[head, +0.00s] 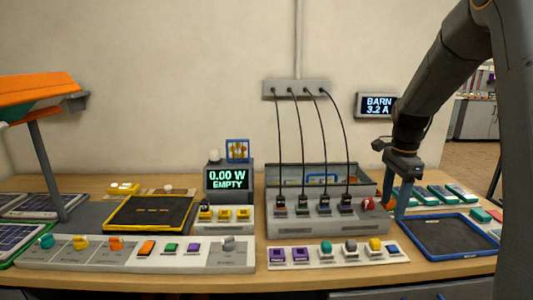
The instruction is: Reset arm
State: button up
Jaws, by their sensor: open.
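My arm comes in from the upper right and hangs down at the right side of the bench. My gripper (393,202) points downward with its fingers apart and nothing seen between them. It is beside the right end of the grey charger box (320,226) and near the left edge of the blue-rimmed tray (450,256). A red knob (367,204) on the box is just left of the fingers. I cannot tell whether the fingertips touch anything.
Black cables (345,140) hang from a wall block (297,90) to plugs on the charger box. A display (229,179) reads 0.00 W EMPTY; a wall display (377,105) reads BARN 3.2 A. A yellow-rimmed tray (150,213) and control panel (120,256) lie left. Green modules (440,193) lie behind the blue-rimmed tray.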

jog(key=s+a+f+n, duration=0.3)
jog(key=s+a+n, duration=0.5)
jog(key=s, duration=0.3)
jog(key=s+a+f+n+t, duration=0.1)
jog(key=s+a+f+n, duration=0.3)
jog(key=s+a+n, duration=0.5)
jog(key=s, duration=0.2)
jog(key=shift+s+f+n, duration=0.2)
jog(key=shift+s+n, duration=0.2)
